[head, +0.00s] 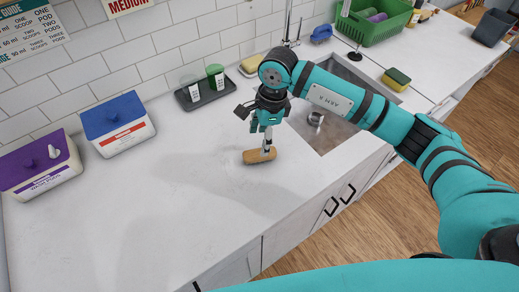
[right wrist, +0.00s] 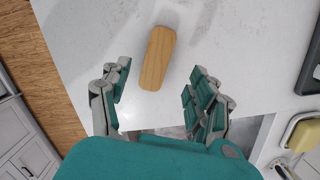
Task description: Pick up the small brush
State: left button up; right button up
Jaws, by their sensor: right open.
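The small brush (head: 260,156) shows as a tan wooden block with rounded ends. It lies flat on the white counter, left of the sink; no bristles show. In the right wrist view the brush (right wrist: 157,57) lies lengthwise, between and beyond the fingers, with a gap on each side. My right gripper (head: 267,146) points down over the brush in the head view and hides a little of it. In the wrist view the right gripper (right wrist: 159,80) is open and empty. My left gripper is not in view.
The sink (head: 350,82) is right of the brush, with a metal cup (head: 316,118) in it. A dark tray (head: 214,92) with bottles stands behind. Blue-lidded (head: 113,116) and purple-lidded (head: 37,160) tubs stand left. A sponge (head: 396,79) lies beyond the sink. The front counter is clear.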

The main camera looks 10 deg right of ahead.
jog(key=shift+s+a+f+p, duration=0.15)
jog(key=shift+f+p, duration=0.25)
jog(key=shift+f, duration=0.5)
notch_tip(320, 180, down, 4)
jog(key=shift+s+a+f+p, duration=0.1)
jog(key=shift+a+f+p, duration=0.1)
jog(key=shift+p, duration=1)
jog(key=shift+f, duration=0.2)
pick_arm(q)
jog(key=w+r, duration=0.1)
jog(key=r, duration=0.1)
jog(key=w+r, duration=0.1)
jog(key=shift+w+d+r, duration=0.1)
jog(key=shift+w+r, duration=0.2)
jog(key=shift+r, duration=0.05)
pick_arm(e)
grip_shut()
